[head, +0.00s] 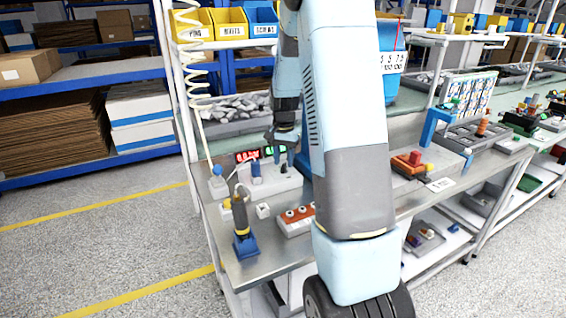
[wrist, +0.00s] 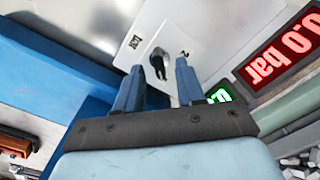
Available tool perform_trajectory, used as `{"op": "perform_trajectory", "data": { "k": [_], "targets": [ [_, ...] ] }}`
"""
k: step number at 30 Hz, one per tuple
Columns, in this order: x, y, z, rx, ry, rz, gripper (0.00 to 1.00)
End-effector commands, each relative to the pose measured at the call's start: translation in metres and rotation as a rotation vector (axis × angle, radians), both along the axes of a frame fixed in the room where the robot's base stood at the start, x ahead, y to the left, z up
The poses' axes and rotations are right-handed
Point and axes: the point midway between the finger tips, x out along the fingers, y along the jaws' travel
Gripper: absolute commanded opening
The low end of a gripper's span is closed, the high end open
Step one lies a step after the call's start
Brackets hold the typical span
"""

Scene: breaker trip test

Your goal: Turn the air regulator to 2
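The air regulator's black knob (wrist: 160,64) stands on a pale panel (wrist: 205,25) in the wrist view. A small dark mark that looks like a 2 sits on the panel right of the knob, partly by the right fingertip. A red display (wrist: 285,48) reads 0.0 bar. A green display (wrist: 219,96) is partly hidden by my gripper. My gripper (wrist: 159,68) is open, with its two blue fingers on either side of the knob in the picture. I cannot tell whether they touch it. In the head view my gripper (head: 284,150) is over the panel's right side (head: 278,187).
A yellow and black tool (head: 240,215) stands in a blue holder at the bench's front left. A strip with orange-red buttons (head: 297,214) lies close by. A coiled hose (head: 195,60) hangs at the left. A blue block (wrist: 50,85) lies left of my fingers.

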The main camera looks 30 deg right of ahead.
Motion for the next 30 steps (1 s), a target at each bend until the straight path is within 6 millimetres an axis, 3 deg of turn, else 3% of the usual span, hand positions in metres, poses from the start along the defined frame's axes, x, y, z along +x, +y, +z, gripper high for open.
{"op": "perform_trajectory", "data": {
  "k": [5,14,26,30],
  "targets": [
    [-0.0002,-0.0004,-0.0115,0.000,0.000,0.000,0.38],
    [-0.0002,-0.0006,-0.0133,-0.001,-0.001,0.000,0.38],
    [-0.0002,-0.0008,-0.0131,-0.001,-0.001,-0.001,0.02],
    [-0.0001,-0.0008,-0.0131,-0.001,-0.001,-0.001,0.00]
  ]
}}
